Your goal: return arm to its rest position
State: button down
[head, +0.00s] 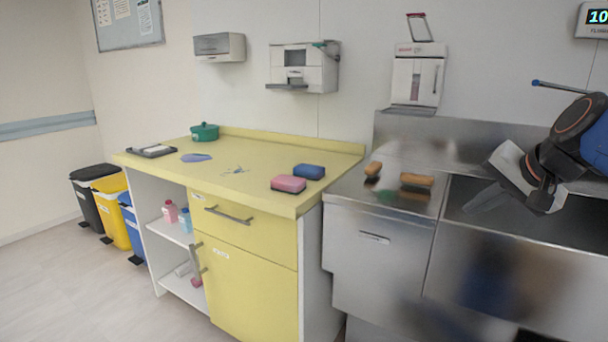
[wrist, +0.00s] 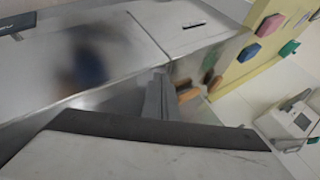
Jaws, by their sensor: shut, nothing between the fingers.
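My arm (head: 580,130) reaches in from the right edge of the head view, dark with blue and orange parts. My gripper (head: 482,202) points down and left above the steel sink unit (head: 385,255). In the wrist view the grey fingers of my gripper (wrist: 157,92) are together and hold nothing. Two brown-orange items lie on the steel top left of my gripper, a smaller one (head: 373,169) and a longer one (head: 417,180). They are apart from my gripper in the head view.
A yellow counter (head: 230,187) stands left, with a pink sponge (head: 288,184), a blue sponge (head: 309,171), a green pot (head: 205,131) and a dark tray (head: 140,154). A dispenser (head: 417,80) hangs above the steel backsplash. Bins (head: 108,205) stand far left; floor before them is clear.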

jog(key=s+a+f+n+g+h, duration=0.1)
jog(key=s+a+f+n, duration=0.2)
jog(key=s+f, duration=0.5)
jog(key=s+a+f+n+g, duration=0.2)
jog(key=s+a+f+n, duration=0.2)
jog(key=s+f, duration=0.5)
notch_tip(320, 180, down, 4)
jog(key=shift+r+n+h, duration=0.1)
jog(key=shift+n+h, duration=0.3)
jog(key=shift+n, duration=0.5)
